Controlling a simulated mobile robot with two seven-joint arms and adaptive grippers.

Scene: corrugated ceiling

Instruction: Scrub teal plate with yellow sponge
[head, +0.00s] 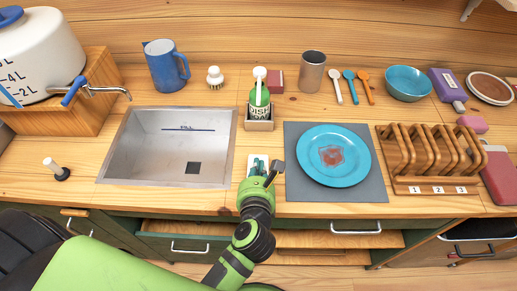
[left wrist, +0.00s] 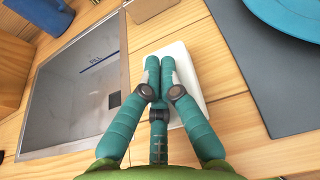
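The teal plate (head: 334,155) lies on a grey mat (head: 296,190) right of the sink, with a reddish-brown stain in its middle. My left gripper (head: 264,172) is just left of the mat, over a small white dish (head: 252,160). In the left wrist view its teal fingers (left wrist: 160,68) lie close together over the white dish (left wrist: 187,75). What is under or between them is hidden. No yellow sponge shows in either view. The plate's edge also shows in the left wrist view (left wrist: 290,15). My right gripper is not in view.
The sink (head: 168,148) lies left of the dish. A dish soap bottle (head: 259,97) in a holder stands behind it. A wooden rack (head: 428,165) stands close right of the mat. A blue pitcher (head: 165,66), metal cup (head: 312,72) and teal bowl (head: 407,82) stand behind.

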